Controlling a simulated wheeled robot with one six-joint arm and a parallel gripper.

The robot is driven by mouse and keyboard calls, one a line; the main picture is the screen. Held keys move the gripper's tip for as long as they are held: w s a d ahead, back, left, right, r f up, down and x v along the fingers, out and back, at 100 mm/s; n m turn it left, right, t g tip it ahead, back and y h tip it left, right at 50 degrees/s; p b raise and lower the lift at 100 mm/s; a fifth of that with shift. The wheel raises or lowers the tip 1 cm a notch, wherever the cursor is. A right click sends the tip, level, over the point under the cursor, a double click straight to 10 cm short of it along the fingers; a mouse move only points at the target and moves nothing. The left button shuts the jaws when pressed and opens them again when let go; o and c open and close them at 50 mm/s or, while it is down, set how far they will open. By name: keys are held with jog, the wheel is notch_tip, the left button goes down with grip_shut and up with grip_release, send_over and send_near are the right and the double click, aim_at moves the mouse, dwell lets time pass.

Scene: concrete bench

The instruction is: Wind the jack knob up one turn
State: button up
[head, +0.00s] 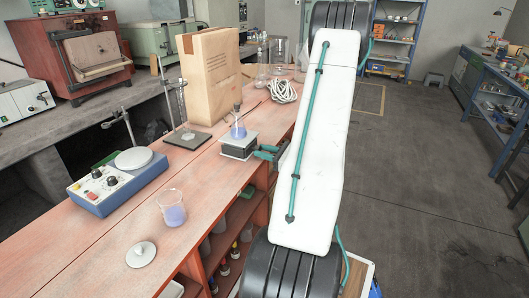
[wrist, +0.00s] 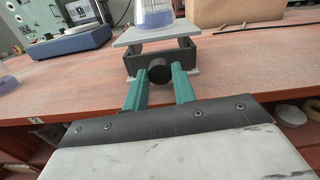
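The lab jack (head: 238,148) is a small grey platform on a dark frame near the front edge of the red-brown bench; it also shows in the wrist view (wrist: 130,65). A flask (head: 238,130) with bluish liquid stands upright on its top plate. The jack's round black knob (wrist: 159,72) faces me in the wrist view. My gripper (wrist: 161,74) has its teal fingers open, one on each side of the knob. Slim gaps seem to show beside the knob; I cannot tell whether either finger touches it. In the head view my gripper (head: 268,153) is at the jack's right side.
A beaker (head: 172,208) with bluish liquid, a white lid (head: 141,254) and a blue hotplate (head: 112,182) stand to the left. Open shelves are under the bench edge.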

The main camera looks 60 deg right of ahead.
jog(key=shift+c, duration=0.9)
jog(key=shift+m, duration=1.6)
jog(key=o, duration=1)
jog(key=shift+s, duration=0.15)
jog(key=s, duration=0.7)
jog(key=shift+s+d, duration=0.25)
jog(key=shift+d, duration=0.1)
